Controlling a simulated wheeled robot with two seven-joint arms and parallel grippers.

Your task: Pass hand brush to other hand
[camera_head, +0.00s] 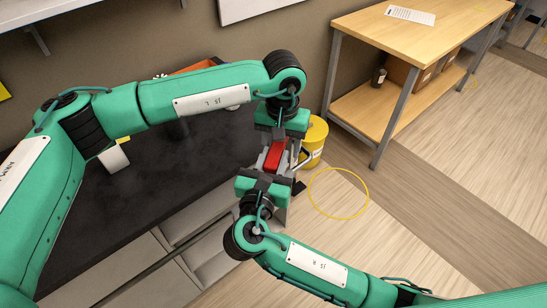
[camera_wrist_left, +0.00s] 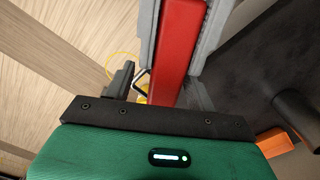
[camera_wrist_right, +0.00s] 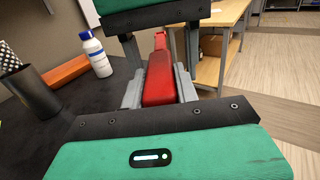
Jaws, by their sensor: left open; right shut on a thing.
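The red hand brush (camera_head: 274,157) is held over the front edge of the dark counter, between my two facing grippers. My right gripper (camera_head: 268,171) is shut on it from below in the head view; the right wrist view shows the red body (camera_wrist_right: 158,78) between the fingers (camera_wrist_right: 158,92). My left gripper (camera_head: 280,140) is open at the brush's other end. In the left wrist view the red part (camera_wrist_left: 177,50) lies between its fingers (camera_wrist_left: 163,88), with a gap beside the left finger. The bristles cannot be made out clearly.
A dark counter (camera_head: 150,210) lies left. A yellow bucket (camera_head: 315,140) stands behind the grippers, and a yellow ring (camera_head: 340,219) marks the floor. A wooden table (camera_head: 400,40) stands back right. A white bottle (camera_wrist_right: 97,55) and dark cup (camera_wrist_right: 30,92) stand on the counter.

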